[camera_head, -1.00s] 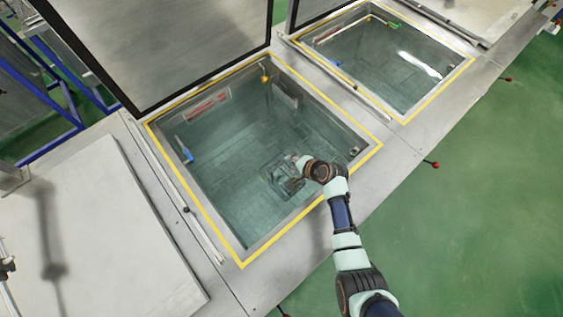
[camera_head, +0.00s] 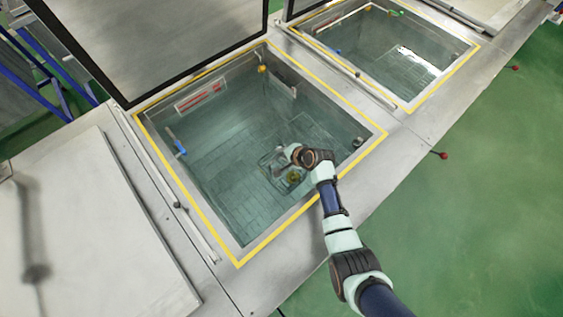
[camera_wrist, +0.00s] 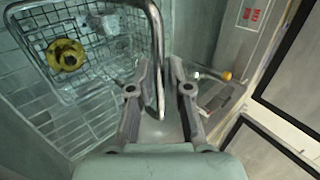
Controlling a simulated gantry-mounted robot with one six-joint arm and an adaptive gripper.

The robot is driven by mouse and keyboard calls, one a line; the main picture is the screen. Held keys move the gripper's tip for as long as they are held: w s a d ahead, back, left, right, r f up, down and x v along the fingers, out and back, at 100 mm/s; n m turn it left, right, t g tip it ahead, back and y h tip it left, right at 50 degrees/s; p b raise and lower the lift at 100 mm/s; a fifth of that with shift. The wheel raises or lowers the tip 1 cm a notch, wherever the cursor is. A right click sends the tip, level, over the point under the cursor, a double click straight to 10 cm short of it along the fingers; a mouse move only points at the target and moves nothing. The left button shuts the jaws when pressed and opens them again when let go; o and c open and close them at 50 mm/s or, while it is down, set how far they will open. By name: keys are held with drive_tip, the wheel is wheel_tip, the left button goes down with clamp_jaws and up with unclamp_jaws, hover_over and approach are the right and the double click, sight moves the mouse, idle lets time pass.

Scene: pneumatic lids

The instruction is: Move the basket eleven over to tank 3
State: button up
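The wire basket (camera_wrist: 92,98) has a metal loop handle (camera_wrist: 155,45) and a yellow round part inside. In the head view the basket (camera_head: 272,160) is under water on the floor of the nearer open tank (camera_head: 215,165), towards its right side. No number shows on the basket. My gripper (camera_wrist: 161,65) reaches down into this tank over the basket. The handle runs between my two fingers, with narrow gaps seemingly visible beside it, so the gripper looks partly open around it. The fingertips are hidden by my wrist in the head view.
A second open tank (camera_head: 385,55) lies at the upper right. A raised lid (camera_head: 150,40) stands behind the nearer tank. A flat closed lid (camera_head: 90,230) is at the left. Yellow edges frame both open tanks. An orange knob (camera_wrist: 226,75) is on the tank wall.

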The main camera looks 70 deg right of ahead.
clamp_jaws()
drive_tip(key=shift+r, duration=0.1)
drive_tip(key=shift+r, duration=0.1)
drive_tip(key=shift+r+p, duration=1.4)
drive_tip(key=shift+p, duration=0.2)
